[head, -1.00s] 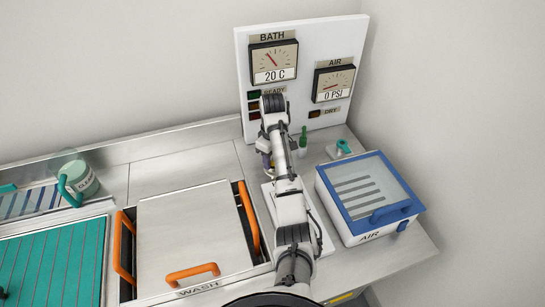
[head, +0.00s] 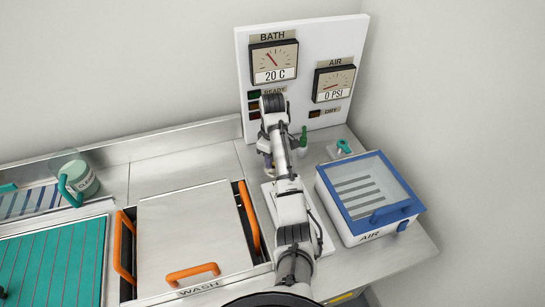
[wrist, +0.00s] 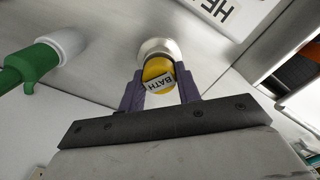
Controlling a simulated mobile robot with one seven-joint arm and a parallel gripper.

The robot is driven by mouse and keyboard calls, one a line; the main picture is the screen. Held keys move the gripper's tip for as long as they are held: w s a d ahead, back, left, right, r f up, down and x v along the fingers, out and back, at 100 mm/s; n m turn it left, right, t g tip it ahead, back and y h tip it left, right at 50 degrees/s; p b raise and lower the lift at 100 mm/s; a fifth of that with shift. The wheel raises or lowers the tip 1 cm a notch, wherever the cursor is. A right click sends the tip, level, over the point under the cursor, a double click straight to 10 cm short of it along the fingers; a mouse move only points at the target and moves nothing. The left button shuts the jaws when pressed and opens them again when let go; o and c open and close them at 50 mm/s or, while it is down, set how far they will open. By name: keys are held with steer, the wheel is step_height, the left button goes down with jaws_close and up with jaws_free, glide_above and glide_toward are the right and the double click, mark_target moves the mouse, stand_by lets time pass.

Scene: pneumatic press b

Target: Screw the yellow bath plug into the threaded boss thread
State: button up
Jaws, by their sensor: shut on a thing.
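The yellow bath plug (wrist: 158,74), with a white BATH label, sits between the purple fingers of my gripper (wrist: 160,88) in the wrist view. My gripper is shut on it. A round, pale metal boss (wrist: 155,48) is right beyond the plug, in line with it. The plug covers part of the boss, so I cannot tell how far the threads are engaged. In the head view my arm hides the plug and the boss, and only a bit of the gripper shows beside the arm.
A green handle with a white collar (wrist: 60,45) stands left of the boss in the wrist view. In the head view, the blue-rimmed AIR box (head: 370,232) is to the right, and the WASH lid (head: 190,235) with orange handles is left. The gauge panel (head: 325,60) stands behind.

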steer(key=shift+m, duration=0.6)
steer(key=shift+m, duration=0.8)
steer(key=shift+m, duration=0.9)
steer(key=shift+m, duration=0.8)
